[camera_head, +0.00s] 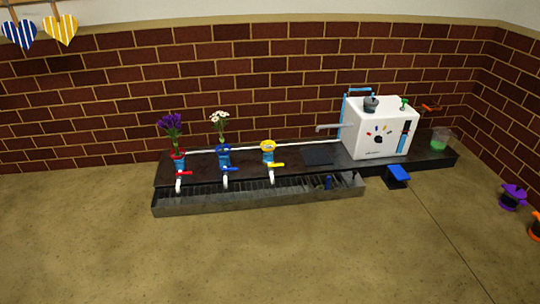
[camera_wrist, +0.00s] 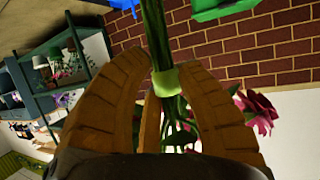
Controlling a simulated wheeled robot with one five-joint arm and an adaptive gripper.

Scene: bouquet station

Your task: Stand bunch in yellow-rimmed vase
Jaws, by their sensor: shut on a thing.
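The yellow-rimmed vase (camera_head: 268,147) stands on the dark counter in the head view, third from the left in a row of vases. It has a blue body and looks empty. My gripper (camera_wrist: 163,78) is shut around the stems of a bunch (camera_wrist: 154,35) in the wrist view. The bunch has green stems, a pale green band between the fingers, and pink blooms (camera_wrist: 258,110) partly hidden behind the right finger. My gripper and the bunch are not in the head view, so their distance from the vase cannot be told.
A red-rimmed vase (camera_head: 179,156) with purple flowers and a blue-rimmed vase (camera_head: 223,152) with white flowers stand left of it. Small taps line the counter front above a grated trough (camera_head: 255,194). A white machine (camera_head: 382,128) stands right. The floor in front is open.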

